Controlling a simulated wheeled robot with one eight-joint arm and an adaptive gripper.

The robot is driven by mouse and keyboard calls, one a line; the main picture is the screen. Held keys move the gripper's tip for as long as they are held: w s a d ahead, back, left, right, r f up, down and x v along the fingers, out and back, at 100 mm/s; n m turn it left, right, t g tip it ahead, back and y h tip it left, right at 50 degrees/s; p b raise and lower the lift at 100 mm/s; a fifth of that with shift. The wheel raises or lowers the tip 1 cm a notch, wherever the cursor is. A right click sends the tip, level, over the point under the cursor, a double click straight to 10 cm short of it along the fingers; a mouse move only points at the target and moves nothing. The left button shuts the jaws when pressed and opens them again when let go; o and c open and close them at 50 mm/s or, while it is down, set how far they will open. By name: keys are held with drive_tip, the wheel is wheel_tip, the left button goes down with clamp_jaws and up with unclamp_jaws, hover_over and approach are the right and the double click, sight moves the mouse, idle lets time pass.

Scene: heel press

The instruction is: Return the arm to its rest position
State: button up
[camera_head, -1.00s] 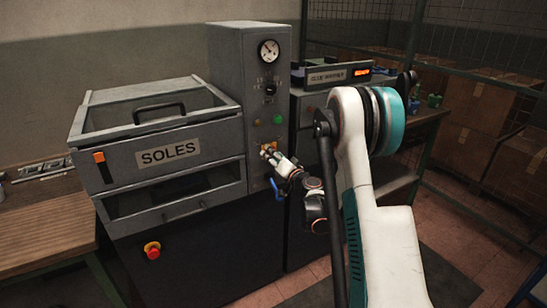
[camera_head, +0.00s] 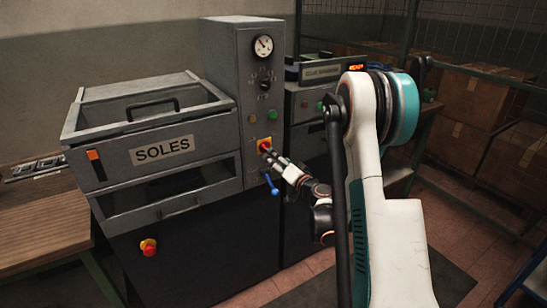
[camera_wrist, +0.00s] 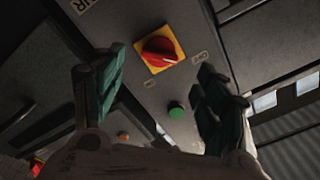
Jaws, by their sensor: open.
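My arm (camera_head: 385,215) reaches forward from the right of the head view toward the grey press's control column. My gripper (camera_head: 274,160) is just below and right of a red rotary knob (camera_head: 264,145) on a yellow plate. In the wrist view, the knob (camera_wrist: 160,50) lies beyond my gripper's two dark green fingers (camera_wrist: 163,78). The fingers are wide apart with nothing between them, and the knob looks clear of both. A green button (camera_wrist: 176,110) also shows there.
The press, with a SOLES drawer (camera_head: 162,150), fills the left. A blue lever (camera_head: 271,184) hangs close below my gripper. A red emergency button (camera_head: 148,247) is lower left. A second machine (camera_head: 310,120) stands behind my arm. Cartons (camera_head: 470,100) are behind mesh at right.

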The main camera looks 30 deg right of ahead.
drive_tip(key=shift+s, duration=0.2)
idle(0.4)
